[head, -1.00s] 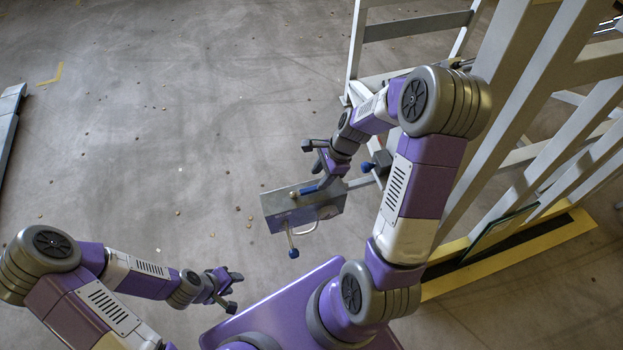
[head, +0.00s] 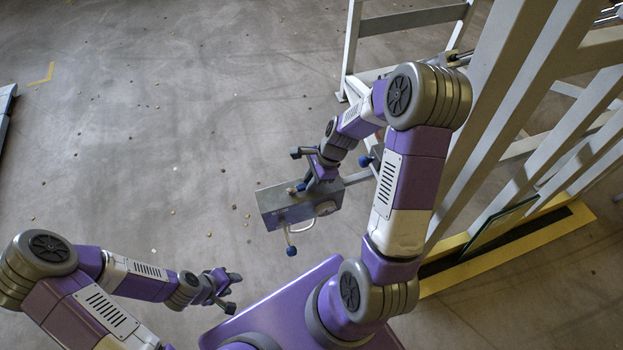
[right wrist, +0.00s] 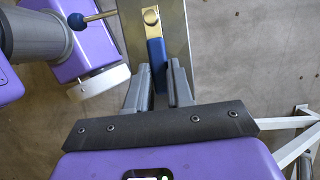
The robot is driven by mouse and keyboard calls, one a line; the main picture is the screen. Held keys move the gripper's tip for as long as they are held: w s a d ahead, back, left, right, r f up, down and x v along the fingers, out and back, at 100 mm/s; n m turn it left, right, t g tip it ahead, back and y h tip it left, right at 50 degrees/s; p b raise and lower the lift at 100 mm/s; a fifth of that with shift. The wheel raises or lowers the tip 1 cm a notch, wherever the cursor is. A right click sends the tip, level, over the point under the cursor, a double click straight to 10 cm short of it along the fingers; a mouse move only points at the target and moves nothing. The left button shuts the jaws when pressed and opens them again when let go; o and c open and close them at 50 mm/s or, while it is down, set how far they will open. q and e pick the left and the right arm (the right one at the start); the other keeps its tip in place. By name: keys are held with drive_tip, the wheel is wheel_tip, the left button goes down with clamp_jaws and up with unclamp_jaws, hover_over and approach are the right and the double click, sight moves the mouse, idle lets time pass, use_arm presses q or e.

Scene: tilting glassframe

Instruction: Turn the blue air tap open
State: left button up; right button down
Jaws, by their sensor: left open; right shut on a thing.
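The blue air tap (right wrist: 156,52) is a flat blue lever on a brass pivot, on the grey metal box. The grey box (head: 270,209) has a round dial and a looped handle, and stands out from the frame on an arm. My right gripper (right wrist: 160,68) is shut on the tap's lever, its fingers either side of the free end. In the head view the right gripper (head: 312,181) is over the box top and mostly hides the tap. My left gripper (head: 232,290) is open and empty, away from the box at lower left.
A blue-knobbed lever (head: 292,250) hangs from the near side of the box. Another dark blue knob (head: 365,161) is right of it. A tall grey frame (head: 480,130) fills the right side, over a yellow-edged floor strip (head: 450,289).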

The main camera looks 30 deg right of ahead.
drive_tip(key=shift+w, duration=0.1)
idle(0.3)
